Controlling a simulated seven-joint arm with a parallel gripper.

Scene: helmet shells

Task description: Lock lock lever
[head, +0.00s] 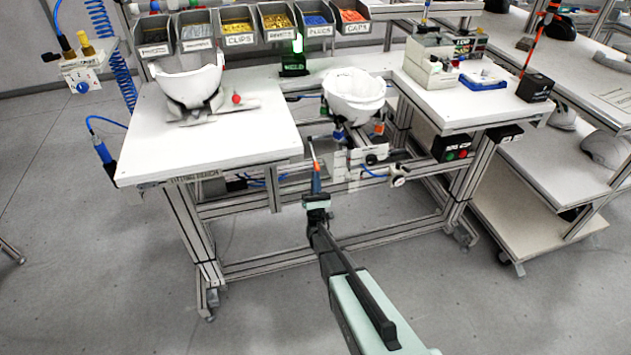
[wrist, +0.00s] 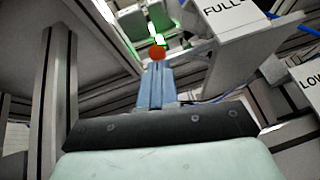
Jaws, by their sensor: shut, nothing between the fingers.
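A white helmet shell (head: 354,96) sits on a stand in the gap. Below it is a metal fixture (head: 365,156) with an orange part (head: 379,128), beyond and right of my gripper, apart from it.
Another helmet shell (head: 188,80) sits on the left tabletop (head: 150,145), beside a red knob (head: 236,98). In the wrist view a plate marked FULL (wrist: 228,45) is close right of the fingers. Frame posts and rails surround the gap. The floor in front is clear.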

